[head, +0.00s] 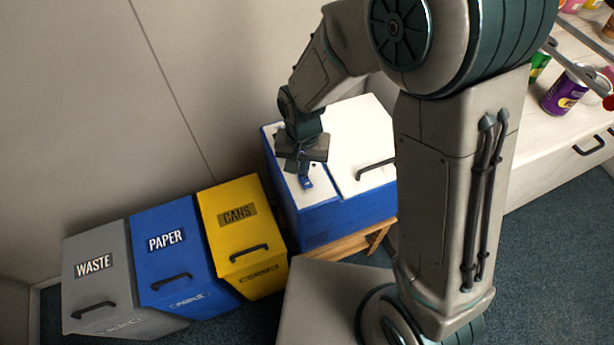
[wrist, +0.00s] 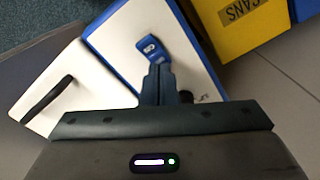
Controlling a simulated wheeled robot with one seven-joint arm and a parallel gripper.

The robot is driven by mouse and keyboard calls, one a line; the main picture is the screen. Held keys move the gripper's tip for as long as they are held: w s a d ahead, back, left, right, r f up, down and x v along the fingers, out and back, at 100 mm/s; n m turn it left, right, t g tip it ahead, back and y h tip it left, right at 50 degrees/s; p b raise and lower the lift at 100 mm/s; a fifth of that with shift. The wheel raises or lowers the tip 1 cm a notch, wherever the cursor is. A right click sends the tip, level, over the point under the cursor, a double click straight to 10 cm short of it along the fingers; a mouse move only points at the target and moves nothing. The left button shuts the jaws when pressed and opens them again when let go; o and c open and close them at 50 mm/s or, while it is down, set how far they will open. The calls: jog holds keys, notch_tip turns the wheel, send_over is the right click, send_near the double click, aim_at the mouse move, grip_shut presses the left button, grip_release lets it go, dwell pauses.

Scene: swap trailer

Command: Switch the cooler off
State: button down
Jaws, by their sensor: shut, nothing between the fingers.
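The cooler (head: 335,218) is a blue chest with a white top, and a dark handle on its lid. A small blue switch (head: 307,183) sits on the white strip at the left of its top. In the wrist view the switch (wrist: 152,46) shows white marks, too small to read for on or off. My gripper (head: 302,170) is shut and empty over this strip, close to the switch. In the wrist view its fingertips (wrist: 158,68) are right at the near edge of the switch; I cannot tell whether they touch it.
Yellow cans (head: 240,225), blue paper (head: 172,250) and grey waste (head: 95,275) bins stand left of the cooler. A white counter (head: 545,150) with cans is at the right. The cooler rests on a wooden stand (head: 350,245).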

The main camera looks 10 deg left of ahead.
jog(key=shift+r+p, duration=1.8)
jog(key=shift+r, duration=1)
jog(key=s+d+r+t+p, duration=0.1)
jog(key=s+d+r, duration=0.2)
jog(key=d+r, duration=0.6)
jog(key=s+d+r+t+p, duration=0.1)
jog(key=s+d+r, duration=0.3)
jog(key=d+r, duration=0.5)
jog(key=d, duration=0.5)
jog(key=shift+s+m+t, duration=0.3)
jog(key=shift+t, duration=0.1)
jog(key=shift+a, duration=0.1)
